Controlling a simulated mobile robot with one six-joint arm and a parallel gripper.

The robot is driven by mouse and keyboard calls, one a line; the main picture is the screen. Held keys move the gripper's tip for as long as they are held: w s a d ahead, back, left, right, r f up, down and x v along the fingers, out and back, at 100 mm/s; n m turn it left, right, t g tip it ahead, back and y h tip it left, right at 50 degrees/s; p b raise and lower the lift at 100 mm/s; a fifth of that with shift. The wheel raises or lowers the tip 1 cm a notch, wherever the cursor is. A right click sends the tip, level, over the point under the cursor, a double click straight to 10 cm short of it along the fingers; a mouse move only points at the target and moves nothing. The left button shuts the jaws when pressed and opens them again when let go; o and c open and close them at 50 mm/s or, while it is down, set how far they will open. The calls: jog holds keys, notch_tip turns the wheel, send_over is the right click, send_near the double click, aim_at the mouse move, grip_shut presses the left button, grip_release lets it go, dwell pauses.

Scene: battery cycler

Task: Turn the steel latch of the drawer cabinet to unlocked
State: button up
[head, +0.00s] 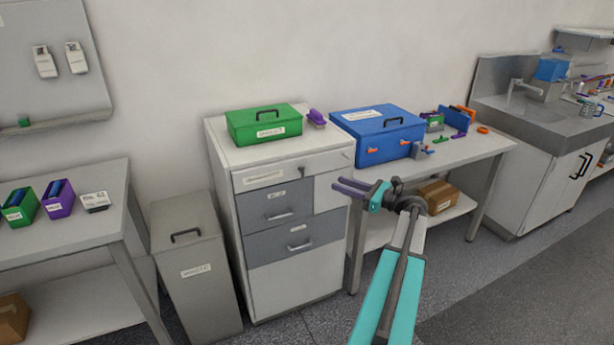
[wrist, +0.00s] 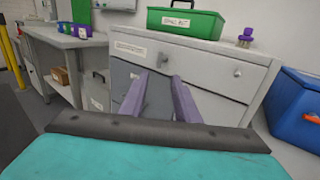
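The drawer cabinet (head: 295,285) is white with grey drawers and stands left of my gripper in the head view. In the wrist view its white upper front (wrist: 205,75) faces me. A small steel fitting (wrist: 237,73) sits on the right of that front, and another (wrist: 162,60) sits nearer the middle. Which one is the latch, and how it is turned, I cannot tell for sure. My gripper (head: 352,187) has purple fingers, spread apart with nothing between them. In the wrist view the fingers (wrist: 160,85) point at the cabinet front, below the fittings and apart from them.
A green case (head: 263,125) and a purple-topped item (head: 317,118) stand on the cabinet. A blue case (head: 378,130) stands on the table to the right, with small parts beside it. A grey bin (head: 195,270) stands to the left. The floor in front is clear.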

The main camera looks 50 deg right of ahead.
aim_at(302, 171)
jog(key=shift+w, duration=0.1)
jog(key=p+x, duration=0.3)
jog(key=x, duration=1)
jog(key=shift+w, duration=0.35)
